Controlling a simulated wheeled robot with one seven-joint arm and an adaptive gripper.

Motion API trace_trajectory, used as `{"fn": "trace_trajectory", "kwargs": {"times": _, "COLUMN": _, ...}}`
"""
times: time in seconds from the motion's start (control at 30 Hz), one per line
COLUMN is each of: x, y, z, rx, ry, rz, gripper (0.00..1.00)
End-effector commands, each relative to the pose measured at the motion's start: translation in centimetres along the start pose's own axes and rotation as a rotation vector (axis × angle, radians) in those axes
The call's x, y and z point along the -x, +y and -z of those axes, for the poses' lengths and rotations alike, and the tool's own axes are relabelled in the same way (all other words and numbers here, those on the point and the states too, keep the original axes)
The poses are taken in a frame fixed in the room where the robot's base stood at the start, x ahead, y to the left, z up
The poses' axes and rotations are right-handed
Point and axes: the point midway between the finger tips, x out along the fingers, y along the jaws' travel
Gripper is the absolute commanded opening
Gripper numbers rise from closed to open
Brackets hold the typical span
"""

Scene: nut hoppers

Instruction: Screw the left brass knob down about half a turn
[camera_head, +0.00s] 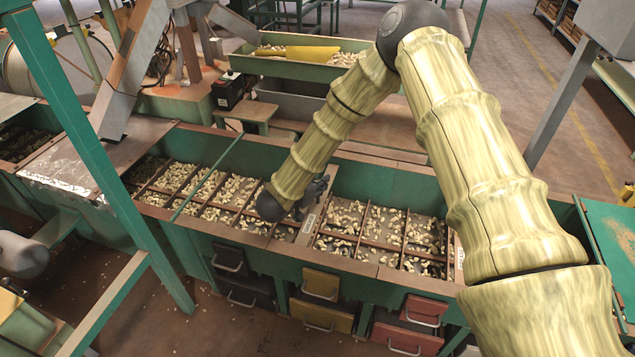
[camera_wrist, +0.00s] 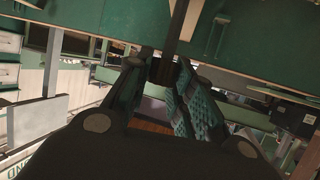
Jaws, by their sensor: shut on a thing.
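My gripper (camera_head: 312,194) is at the hopper trough, over the middle divider, mostly hidden behind my own wrist in the head view. In the wrist view my gripper (camera_wrist: 162,75) has its two fingers close together. A small dark brown piece (camera_wrist: 163,70) sits between the fingertips, in line with a grey-brown bar behind it. The fingers are shut on this piece. It is too dark to tell whether it is the left brass knob. No brass knob can be made out clearly in the head view.
The green trough (camera_head: 375,255) has several compartments of pale nuts on both sides of the gripper. Yellow drawers (camera_head: 321,284) and red drawers (camera_head: 423,309) are below its front. A green post (camera_head: 90,150) stands at the left. A green tray (camera_head: 300,71) is behind the trough.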

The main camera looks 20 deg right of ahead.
Motion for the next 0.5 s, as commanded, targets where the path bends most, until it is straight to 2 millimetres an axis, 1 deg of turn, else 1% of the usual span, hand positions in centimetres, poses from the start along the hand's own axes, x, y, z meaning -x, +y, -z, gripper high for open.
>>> {"fn": "trace_trajectory", "kwargs": {"times": 0.27, "x": 0.14, "y": -0.04, "z": 0.13, "rx": -0.021, "ry": 0.000, "rz": -0.054, "gripper": 0.00}}
{"fn": "trace_trajectory", "kwargs": {"times": 0.5, "x": 0.19, "y": -0.09, "z": 0.27, "rx": -0.082, "ry": 0.000, "rz": -0.201, "gripper": 0.00}}
